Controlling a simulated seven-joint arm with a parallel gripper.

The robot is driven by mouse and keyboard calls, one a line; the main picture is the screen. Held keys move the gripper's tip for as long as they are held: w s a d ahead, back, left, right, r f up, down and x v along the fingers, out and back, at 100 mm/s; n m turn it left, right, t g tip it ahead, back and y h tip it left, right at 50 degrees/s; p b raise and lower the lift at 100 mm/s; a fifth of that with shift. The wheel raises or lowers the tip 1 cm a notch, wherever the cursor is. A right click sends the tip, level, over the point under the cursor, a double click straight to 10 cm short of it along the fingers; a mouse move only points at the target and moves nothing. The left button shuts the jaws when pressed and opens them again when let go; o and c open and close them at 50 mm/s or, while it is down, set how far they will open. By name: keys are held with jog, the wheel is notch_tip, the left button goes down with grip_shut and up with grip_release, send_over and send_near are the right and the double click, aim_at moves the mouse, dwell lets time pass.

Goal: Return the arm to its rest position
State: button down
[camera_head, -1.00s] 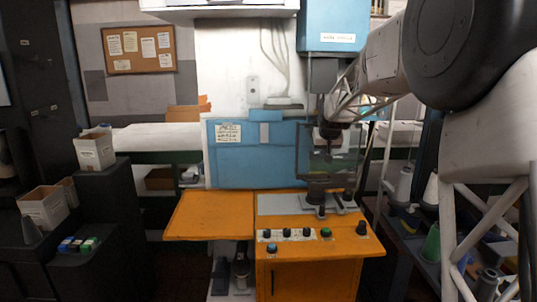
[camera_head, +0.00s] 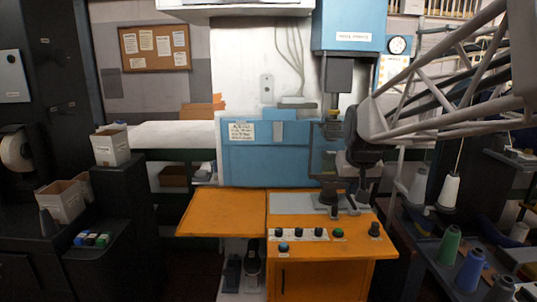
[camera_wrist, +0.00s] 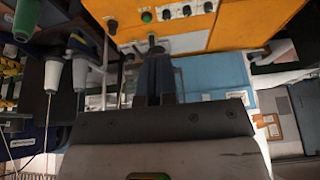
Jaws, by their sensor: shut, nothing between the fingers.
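My arm reaches in from the right in the head view. My gripper (camera_head: 361,200) hangs downward at the right side of the orange and blue machine, just in front of its work head. In the wrist view its dark fingers (camera_wrist: 153,60) are together with nothing between them. They point toward the orange panel (camera_wrist: 190,22) with its knobs. In the head view the fingertips overlap the machine's metal parts, so I cannot tell how far apart they are.
The orange table (camera_head: 222,212) is clear on its left leaf. Thread cones (camera_head: 449,190) stand on a rack at the right, near my arm. A dark cabinet with open boxes (camera_head: 60,202) stands at the left. A blue housing (camera_head: 349,25) hangs above the machine.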

jog(key=s+a+f+g, duration=0.1)
jog(key=s+f, duration=0.3)
jog(key=s, duration=1)
jog(key=s+f+g, duration=0.1)
jog(key=s+f, duration=0.4)
jog(key=s, duration=0.9)
jog(key=shift+s+a+f, duration=0.15)
jog(key=shift+s+a, duration=0.2)
jog(key=shift+s, duration=0.05)
